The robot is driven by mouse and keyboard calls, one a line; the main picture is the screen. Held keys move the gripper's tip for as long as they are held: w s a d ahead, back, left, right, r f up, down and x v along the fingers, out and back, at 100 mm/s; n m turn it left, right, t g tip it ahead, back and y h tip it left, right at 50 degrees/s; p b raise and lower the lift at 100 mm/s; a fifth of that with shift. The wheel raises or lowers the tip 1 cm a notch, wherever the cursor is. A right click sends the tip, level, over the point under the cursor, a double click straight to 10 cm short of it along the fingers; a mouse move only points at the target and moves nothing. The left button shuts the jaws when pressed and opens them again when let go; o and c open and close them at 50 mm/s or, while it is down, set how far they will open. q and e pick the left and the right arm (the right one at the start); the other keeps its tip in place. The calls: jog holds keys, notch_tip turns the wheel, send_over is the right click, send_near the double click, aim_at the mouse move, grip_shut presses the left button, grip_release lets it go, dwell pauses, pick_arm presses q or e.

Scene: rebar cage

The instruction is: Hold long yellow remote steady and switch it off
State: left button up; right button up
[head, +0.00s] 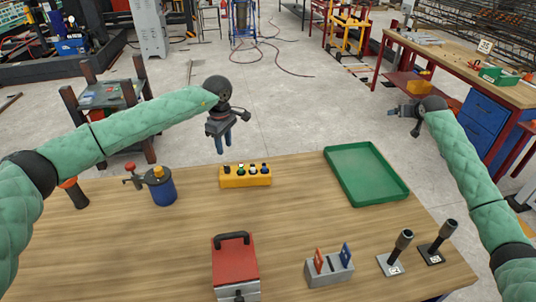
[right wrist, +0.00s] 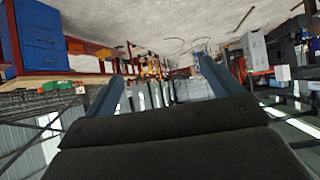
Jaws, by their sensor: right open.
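The long yellow remote (head: 246,176) lies on the wooden table near its far edge, left of the green tray. My left gripper (head: 224,146) hangs above and just behind the remote's left part, fingers pointing down. Its two blue fingers show a gap and hold nothing. My right gripper (head: 398,113) is off to the right, beyond the table's far edge and well away from the remote. In the right wrist view, its fingers (right wrist: 160,90) are wide apart with nothing between them.
On the table (head: 120,245) are a green tray (head: 340,150), a blue canister (head: 163,190), a red-lidded box (head: 235,262), a grey slotted holder (head: 330,272) and two black-handled stands (head: 395,262). The table between the remote and the red-lidded box is clear.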

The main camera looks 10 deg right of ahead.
jog(key=w+a+r+n+t+y, duration=0.1)
jog(key=w+a+r+n+t, duration=0.15)
jog(key=a+r, duration=0.75)
jog(key=w+a+r+n+t+y, duration=0.1)
jog(key=w+a+r+n+y, duration=0.15)
jog(key=r, duration=1.25)
jog(key=w+a+r+n+t+y, duration=0.15)
jog(key=w+a+r, duration=0.25)
jog(key=a+r, duration=0.65)
jog(key=a+f+n+g, duration=0.4)
jog(key=a+f+n, duration=0.15)
jog(key=a, duration=0.55)
jog(key=n+g+h, duration=0.4)
jog(key=n+g, duration=0.3)
jog(key=g, duration=0.5)
send_over(266, 170)
jog(key=w, duration=0.1)
notch_tip(266, 170, down, 37)
jog(key=shift+d+r, duration=0.1)
jog(key=shift+r, duration=0.1)
jog(key=shift+s+f, duration=0.2)
jog(key=shift+f, duration=3.9)
